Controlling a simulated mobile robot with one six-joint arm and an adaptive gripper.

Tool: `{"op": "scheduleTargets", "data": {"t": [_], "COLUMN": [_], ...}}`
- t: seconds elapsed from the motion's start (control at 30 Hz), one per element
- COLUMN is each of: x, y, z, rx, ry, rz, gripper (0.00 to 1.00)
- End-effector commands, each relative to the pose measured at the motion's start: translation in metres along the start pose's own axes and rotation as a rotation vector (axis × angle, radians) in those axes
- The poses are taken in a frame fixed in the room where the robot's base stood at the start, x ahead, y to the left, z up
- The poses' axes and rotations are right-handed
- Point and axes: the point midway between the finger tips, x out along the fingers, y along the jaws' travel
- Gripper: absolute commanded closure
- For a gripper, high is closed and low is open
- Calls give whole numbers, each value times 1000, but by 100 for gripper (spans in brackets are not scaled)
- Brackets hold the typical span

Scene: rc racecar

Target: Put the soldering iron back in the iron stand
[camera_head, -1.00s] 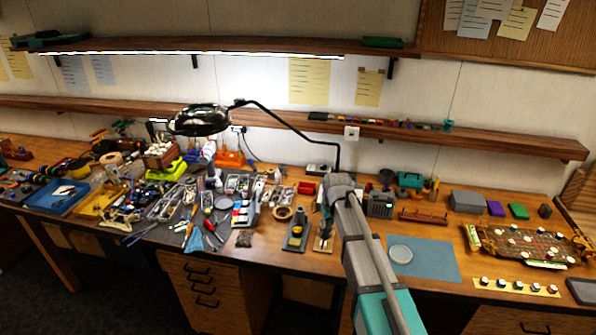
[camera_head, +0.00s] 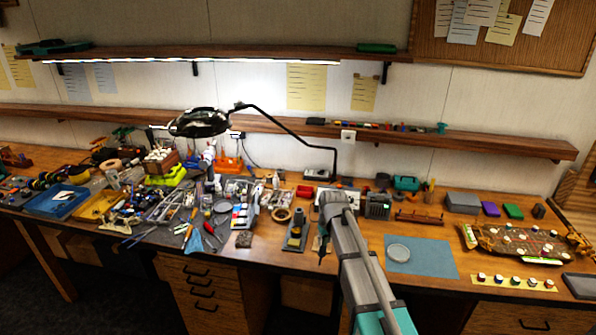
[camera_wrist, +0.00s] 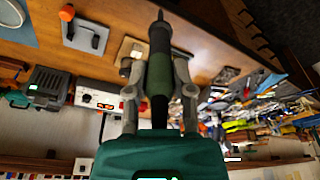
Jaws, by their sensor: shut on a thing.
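My gripper (camera_wrist: 155,100) is shut on the soldering iron (camera_wrist: 159,62), which has a dark green handle and a thin metal tip pointing away from the gripper. In the head view the iron (camera_head: 322,246) shows as a dark, tip-down shape beside my arm, near the bench's front edge. A dark stand with a yellow patch (camera_head: 295,235), possibly the iron stand, is just left of it. The iron appears apart from this stand. In the wrist view, a small wooden plate (camera_wrist: 127,48) lies beside the iron, partly hidden by a finger.
A grey plate with a dark block (camera_wrist: 85,36) lies near the wooden plate. A blue mat with a pale round dish (camera_head: 420,258) is right of my arm. A magnifier lamp (camera_head: 200,122) overhangs the crowded left bench. A grey device (camera_head: 377,206) stands behind.

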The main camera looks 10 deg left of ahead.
Motion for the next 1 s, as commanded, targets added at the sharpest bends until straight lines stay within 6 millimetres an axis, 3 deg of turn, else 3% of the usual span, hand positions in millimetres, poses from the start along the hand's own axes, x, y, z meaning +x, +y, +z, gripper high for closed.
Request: {"op": "scheduleTargets", "data": {"t": [0.6, 1.0], "x": [79, 94], "y": [-2, -3], "z": [17, 20], "rx": [-1, -2], "ry": [0, 0], "rz": [0, 0], "gripper": [100, 100]}}
